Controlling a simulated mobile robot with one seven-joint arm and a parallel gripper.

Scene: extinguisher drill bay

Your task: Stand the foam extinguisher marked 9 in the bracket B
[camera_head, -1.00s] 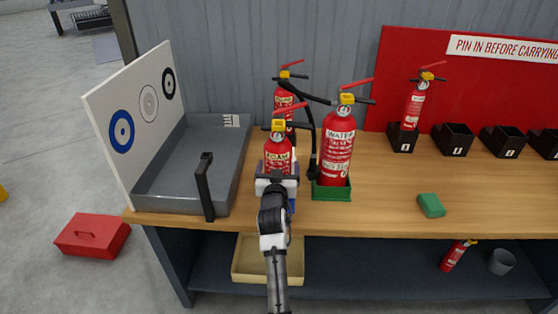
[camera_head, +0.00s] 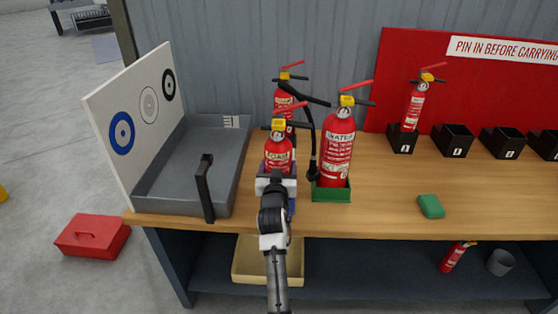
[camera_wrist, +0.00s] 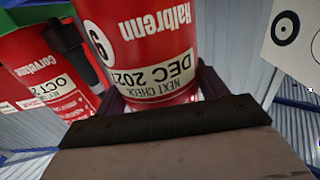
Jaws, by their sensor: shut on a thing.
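The foam extinguisher marked 9 (camera_head: 278,152) is red with a yellow top and red lever. It stands about upright at the front of the bench, left of the water extinguisher. My gripper (camera_head: 276,180) is shut on its lower body. In the wrist view the red body (camera_wrist: 140,45) shows upside down, with a round 9 mark and a check label, between my gripper's jaws (camera_wrist: 165,110). Its base is hidden by my gripper. Several black brackets (camera_head: 452,141) stand in a row at the back right. Their letters are too small to read, so I cannot tell which is B.
A water extinguisher (camera_head: 337,150) in a green holder (camera_head: 332,194) stands close on the right, its black hose between. Another extinguisher (camera_head: 284,98) stands behind. One (camera_head: 414,108) fills the leftmost bracket. A grey tray (camera_head: 186,190) is left. A green block (camera_head: 431,206) lies on otherwise clear wood.

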